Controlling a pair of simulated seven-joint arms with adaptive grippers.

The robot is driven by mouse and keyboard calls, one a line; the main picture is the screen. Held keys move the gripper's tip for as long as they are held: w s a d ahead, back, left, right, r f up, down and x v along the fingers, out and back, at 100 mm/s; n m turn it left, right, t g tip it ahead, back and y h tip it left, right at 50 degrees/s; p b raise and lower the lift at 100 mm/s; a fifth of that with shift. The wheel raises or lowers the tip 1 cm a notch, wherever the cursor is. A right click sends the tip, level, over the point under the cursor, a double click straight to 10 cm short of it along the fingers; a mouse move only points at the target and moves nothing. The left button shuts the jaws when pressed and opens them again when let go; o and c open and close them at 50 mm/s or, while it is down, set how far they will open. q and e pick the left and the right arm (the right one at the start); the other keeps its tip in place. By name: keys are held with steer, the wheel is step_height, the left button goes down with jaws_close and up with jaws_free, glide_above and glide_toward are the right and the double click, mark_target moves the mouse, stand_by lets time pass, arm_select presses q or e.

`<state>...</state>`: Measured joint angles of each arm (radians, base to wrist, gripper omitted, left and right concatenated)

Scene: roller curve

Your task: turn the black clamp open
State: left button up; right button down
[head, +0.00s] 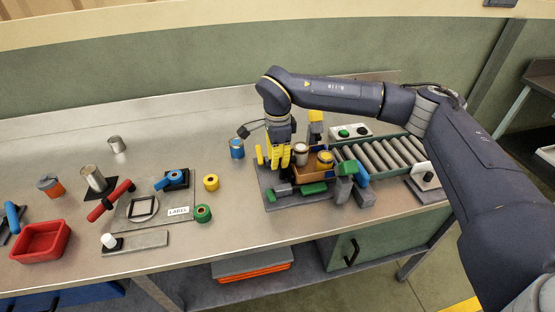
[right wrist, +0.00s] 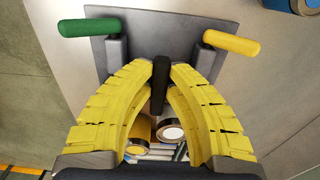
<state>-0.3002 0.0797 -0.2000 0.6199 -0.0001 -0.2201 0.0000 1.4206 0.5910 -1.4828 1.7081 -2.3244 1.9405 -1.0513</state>
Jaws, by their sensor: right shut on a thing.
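The black clamp (right wrist: 159,82) is a narrow upright bar in the right wrist view. It stands between the yellow fingers of my right gripper (right wrist: 162,72), which are shut on it. In the head view my right gripper (head: 278,157) points down over the left side of a grey fixture plate (head: 267,186), and it hides the clamp there. A brown tray (head: 309,173) with a white-topped can (head: 301,149) and a yellow-topped can (head: 325,157) is just right of the gripper. My left gripper is not in view.
In the right wrist view, a green handle (right wrist: 87,27) and a yellow handle (right wrist: 232,42) flank the fingers. Rollers (head: 380,154) run to the right. A blue can (head: 237,148) stands left of the fixture. A red bin (head: 40,240) and several parts lie farther left.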

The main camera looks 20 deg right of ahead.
stand_by(0.4)
steer(key=m, duration=0.4)
steer(key=shift+w+d, duration=0.1)
steer(key=shift+w, duration=0.15)
steer(key=m, duration=0.4)
steer(key=shift+w+d+m, duration=0.15)
steer(key=shift+w+m, duration=0.1)
steer(key=shift+m, duration=0.05)
steer(key=m, duration=0.4)
steer(key=shift+w+d, duration=0.15)
steer(key=shift+d, duration=0.1)
steer(key=shift+d+m, duration=0.2)
steer(key=shift+m, duration=1.9)
